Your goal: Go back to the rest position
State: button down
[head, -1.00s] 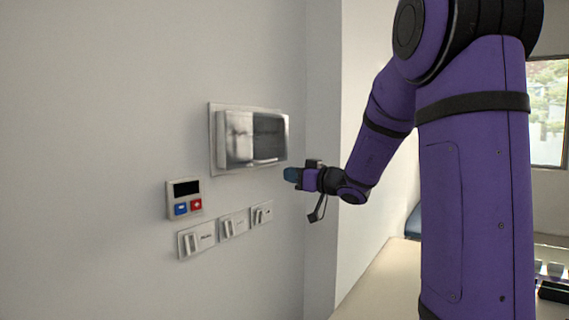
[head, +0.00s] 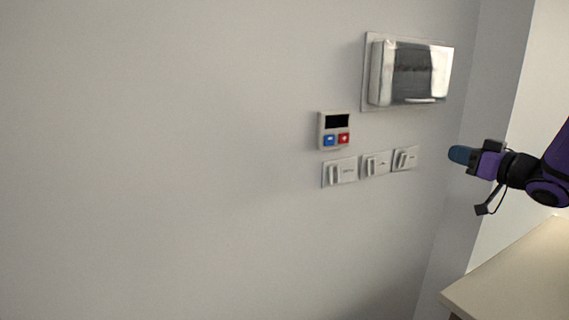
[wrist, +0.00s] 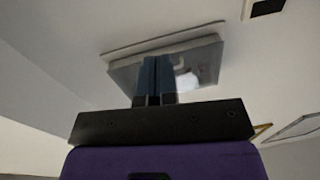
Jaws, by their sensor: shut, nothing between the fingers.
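My gripper (head: 458,154) is at the right of the head view, with its blue fingers pointing left toward the wall. It is shut and empty, in the air, and seems apart from everything around it. In the wrist view the two blue fingers (wrist: 155,80) lie side by side. Beyond them is a shiny metal box (wrist: 205,62), which also shows in the head view (head: 415,72) on the wall, above and left of my gripper.
A small keypad (head: 334,131) with a dark display, a blue button and a red button is on the wall. Below it is a row of three switch plates (head: 376,165). A pale counter (head: 525,275) has its corner at the lower right. The wall at left is bare.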

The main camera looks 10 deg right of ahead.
jog(key=s+a+g+y, duration=0.3)
jog(key=s+a+g, duration=0.9)
jog(key=a, duration=0.5)
jog(key=s+d+m+t+h, duration=0.1)
jog(key=s+m+h, duration=0.3)
jog(key=s+h, duration=0.6)
jog(key=s, duration=0.3)
jog(key=shift+s+d+f+h, duration=0.2)
jog(key=shift+s+f+h, duration=0.1)
jog(key=shift+s, duration=0.1)
